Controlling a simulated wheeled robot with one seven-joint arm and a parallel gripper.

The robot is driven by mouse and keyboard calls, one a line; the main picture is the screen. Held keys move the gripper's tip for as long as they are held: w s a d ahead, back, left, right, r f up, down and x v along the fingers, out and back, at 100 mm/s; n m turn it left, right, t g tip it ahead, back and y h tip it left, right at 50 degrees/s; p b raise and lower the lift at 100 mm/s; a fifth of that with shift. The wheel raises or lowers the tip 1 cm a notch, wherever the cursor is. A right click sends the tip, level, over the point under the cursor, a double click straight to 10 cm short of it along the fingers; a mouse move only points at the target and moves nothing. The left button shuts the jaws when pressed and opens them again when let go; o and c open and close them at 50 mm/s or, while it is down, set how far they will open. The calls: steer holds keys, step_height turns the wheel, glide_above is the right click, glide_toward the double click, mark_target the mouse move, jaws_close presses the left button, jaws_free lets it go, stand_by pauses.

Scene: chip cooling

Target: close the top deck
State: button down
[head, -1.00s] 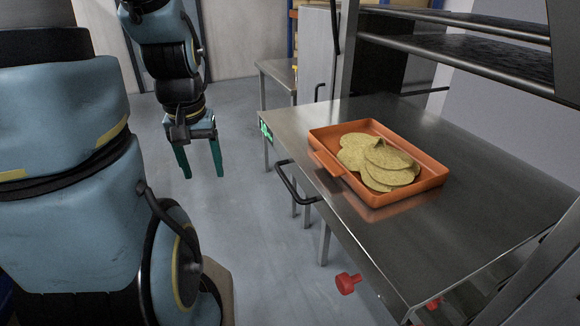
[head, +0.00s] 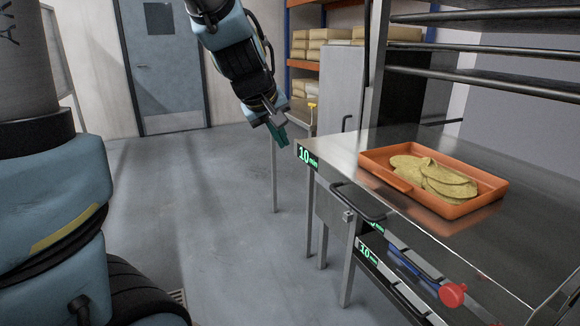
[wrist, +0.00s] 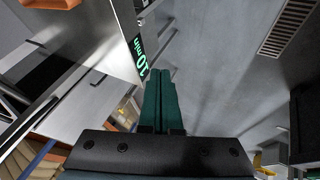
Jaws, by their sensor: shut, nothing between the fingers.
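The top deck (head: 345,157) is a flat steel surface at the right of the head view, with a green "10 min" label (head: 308,157) at its near left corner. A dark bar handle (head: 356,203) sits on its front edge. An orange tray (head: 452,210) of round yellow chips (head: 433,177) rests on the deck. My gripper (head: 282,138) is shut and empty, just beyond and left of the labelled corner, apart from it in the head view. In the wrist view the green fingers (wrist: 161,75) are together beside the label (wrist: 139,57), and a tray corner (wrist: 50,3) shows.
Below the top deck is a lower level with its own "10 min" label (head: 368,254), a blue bar (head: 415,266) and a red knob (head: 453,294). Dark rack bars (head: 480,45) are above and behind the deck. The floor (head: 200,210) to the left is clear.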

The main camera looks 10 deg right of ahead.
steer(key=shift+w+d+f+b, duration=0.45)
steer(key=shift+w+d+f, duration=0.45)
steer(key=shift+d+f, duration=0.4)
steer(key=shift+w+d+f+b, duration=0.45)
steer(key=shift+w+d+f, duration=0.45)
steer(key=shift+d+f, duration=0.45)
steer(key=shift+w+d+f+b, duration=0.45)
steer(key=shift+w+d+f, duration=0.45)
steer(key=shift+d+f, duration=0.4)
